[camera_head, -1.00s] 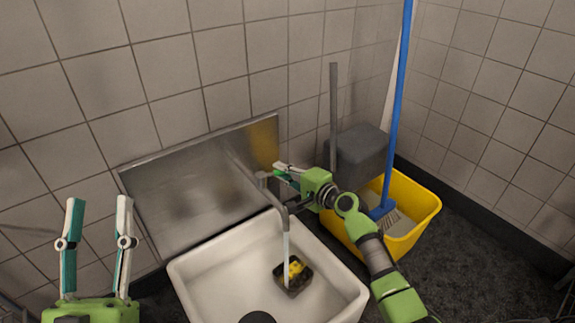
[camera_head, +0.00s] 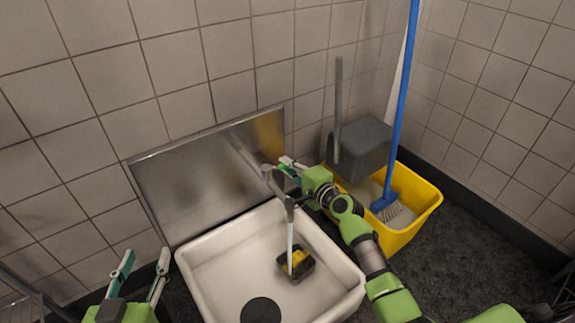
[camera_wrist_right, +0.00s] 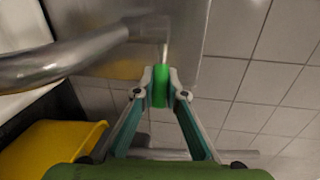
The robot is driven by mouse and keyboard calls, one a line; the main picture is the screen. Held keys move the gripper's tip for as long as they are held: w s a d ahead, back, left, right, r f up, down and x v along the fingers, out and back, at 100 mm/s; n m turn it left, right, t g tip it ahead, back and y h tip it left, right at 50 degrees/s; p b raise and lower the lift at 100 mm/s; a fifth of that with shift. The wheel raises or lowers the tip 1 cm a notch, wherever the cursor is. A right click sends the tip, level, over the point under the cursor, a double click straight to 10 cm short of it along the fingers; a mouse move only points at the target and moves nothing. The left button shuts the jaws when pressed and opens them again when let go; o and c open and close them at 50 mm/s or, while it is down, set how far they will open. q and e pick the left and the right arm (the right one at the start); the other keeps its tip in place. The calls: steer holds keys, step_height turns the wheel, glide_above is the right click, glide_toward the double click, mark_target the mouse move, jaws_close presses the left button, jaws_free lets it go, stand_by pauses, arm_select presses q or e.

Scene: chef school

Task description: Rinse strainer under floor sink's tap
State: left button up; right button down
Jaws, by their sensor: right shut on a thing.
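The strainer (camera_head: 297,271), a small dark square thing with yellow matter in it, lies in the white floor sink (camera_head: 215,262). The metal tap (camera_head: 289,208) stands over the sink, and a thin pale stream of water (camera_head: 291,238) falls from it onto the strainer. My right gripper (camera_head: 284,166) is at the tap's far end. In the right wrist view its fingers are shut on a green piece (camera_wrist_right: 158,84), which looks like the tap's handle on a thin metal rod. My left gripper (camera_head: 146,258) is open and empty, to the left of the sink.
A steel splash plate (camera_head: 200,178) leans on the tiled wall behind the sink. A yellow bucket (camera_head: 413,217) with a blue-handled brush (camera_head: 403,100) and a grey long-handled dustpan (camera_head: 357,147) stand right of it. A dark round drain (camera_head: 260,311) is in the sink's front.

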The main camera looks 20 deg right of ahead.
steer(key=c, duration=2)
jaws_free()
steer(key=v, duration=1.2)
